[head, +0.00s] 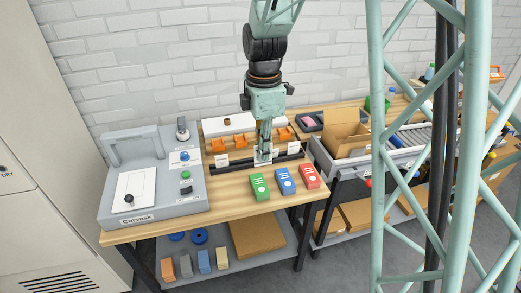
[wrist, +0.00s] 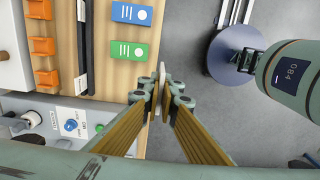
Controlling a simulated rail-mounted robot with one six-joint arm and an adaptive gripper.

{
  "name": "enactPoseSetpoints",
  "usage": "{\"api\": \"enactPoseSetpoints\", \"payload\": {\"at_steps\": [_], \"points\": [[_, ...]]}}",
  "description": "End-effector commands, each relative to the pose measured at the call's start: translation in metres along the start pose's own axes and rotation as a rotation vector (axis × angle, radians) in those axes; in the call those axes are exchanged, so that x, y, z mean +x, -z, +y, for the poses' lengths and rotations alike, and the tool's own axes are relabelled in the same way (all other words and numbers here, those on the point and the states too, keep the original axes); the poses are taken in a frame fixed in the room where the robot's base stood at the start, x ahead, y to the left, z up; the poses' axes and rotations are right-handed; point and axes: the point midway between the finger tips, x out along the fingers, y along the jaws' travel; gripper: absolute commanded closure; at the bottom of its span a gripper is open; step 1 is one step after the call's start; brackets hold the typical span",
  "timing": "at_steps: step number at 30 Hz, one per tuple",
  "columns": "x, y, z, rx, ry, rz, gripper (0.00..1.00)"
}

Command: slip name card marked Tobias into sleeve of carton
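My gripper (head: 264,152) hangs over the workbench in the head view, in front of the row of orange holders. In the wrist view my gripper (wrist: 162,92) has its two fingers close together on a thin white card (wrist: 161,76), seen nearly edge-on. Its marking cannot be read. In the head view a white patch shows at the fingertips. Other white cards, such as one at the left (head: 221,160), stand along a dark rail (head: 230,167); their names are too small to read. An open cardboard carton (head: 345,142) stands to the right; I cannot make out its sleeve.
Green (head: 259,187), blue (head: 284,180) and red (head: 309,177) boxes lie at the bench's front. A grey machine (head: 150,190) with knobs stands at the left. Orange holders (head: 217,145) line the back. A roller conveyor (head: 413,138) runs right of the carton.

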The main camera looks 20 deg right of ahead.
Motion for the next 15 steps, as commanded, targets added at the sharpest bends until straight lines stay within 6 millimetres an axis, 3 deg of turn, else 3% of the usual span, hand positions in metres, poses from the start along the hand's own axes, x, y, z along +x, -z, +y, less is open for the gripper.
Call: {"api": "enactPoseSetpoints", "payload": {"at_steps": [15], "points": [[-0.03, 0.0, -0.056, 0.0, -0.001, 0.0, 1.0]]}}
